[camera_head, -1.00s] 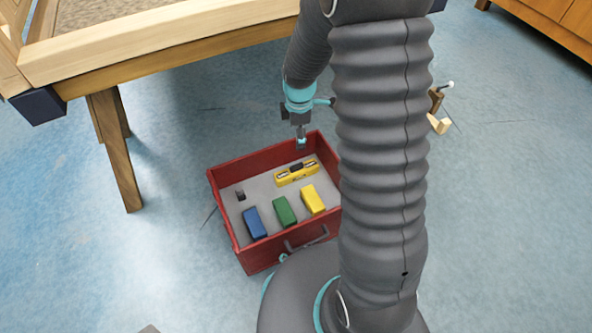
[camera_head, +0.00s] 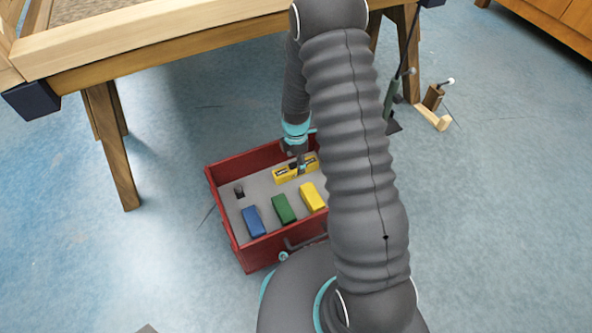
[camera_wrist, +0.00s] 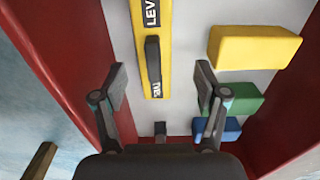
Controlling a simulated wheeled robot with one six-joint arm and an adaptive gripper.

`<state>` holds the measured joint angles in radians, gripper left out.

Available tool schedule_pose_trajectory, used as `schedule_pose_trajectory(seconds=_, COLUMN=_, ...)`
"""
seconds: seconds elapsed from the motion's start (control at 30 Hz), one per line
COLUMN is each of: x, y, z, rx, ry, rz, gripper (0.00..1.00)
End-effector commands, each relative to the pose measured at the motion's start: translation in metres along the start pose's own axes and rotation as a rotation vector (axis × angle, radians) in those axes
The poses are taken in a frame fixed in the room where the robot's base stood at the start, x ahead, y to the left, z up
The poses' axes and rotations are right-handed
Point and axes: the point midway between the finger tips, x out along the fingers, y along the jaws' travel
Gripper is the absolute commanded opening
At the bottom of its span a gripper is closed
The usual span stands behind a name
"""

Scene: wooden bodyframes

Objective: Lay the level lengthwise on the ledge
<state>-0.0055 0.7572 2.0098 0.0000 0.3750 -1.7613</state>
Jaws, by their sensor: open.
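The yellow level (camera_head: 283,176) lies in the red box (camera_head: 228,219) near its back wall. It has a black raised grip on top. My gripper (camera_head: 301,166) is just above the level. In the wrist view my gripper (camera_wrist: 161,88) is open, one finger on each side of the level's line, with nothing held. The ledge may be the wooden beam (camera_head: 160,45) of the frame at upper left; I cannot tell for sure.
The box also holds a blue block (camera_head: 254,222), a green block (camera_head: 284,209), a yellow block (camera_head: 312,197) and a small dark piece (camera_head: 239,191). A table leg (camera_head: 123,160) stands left of the box. A small wooden piece (camera_head: 433,116) lies at right.

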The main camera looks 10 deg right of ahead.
Motion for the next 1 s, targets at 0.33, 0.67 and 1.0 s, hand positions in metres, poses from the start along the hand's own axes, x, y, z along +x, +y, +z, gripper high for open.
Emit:
schedule_pose_trajectory(seconds=0.33, x=0.034, y=0.006, z=0.004, rx=0.001, ry=0.000, rz=-0.002, gripper=0.73)
schedule_pose_trajectory(seconds=0.67, x=0.056, y=0.007, z=0.005, rx=0.001, ry=-0.002, rz=0.002, gripper=0.73)
schedule_pose_trajectory(seconds=1.0, x=0.056, y=0.007, z=0.004, rx=0.001, ry=-0.002, rz=0.002, gripper=0.28)
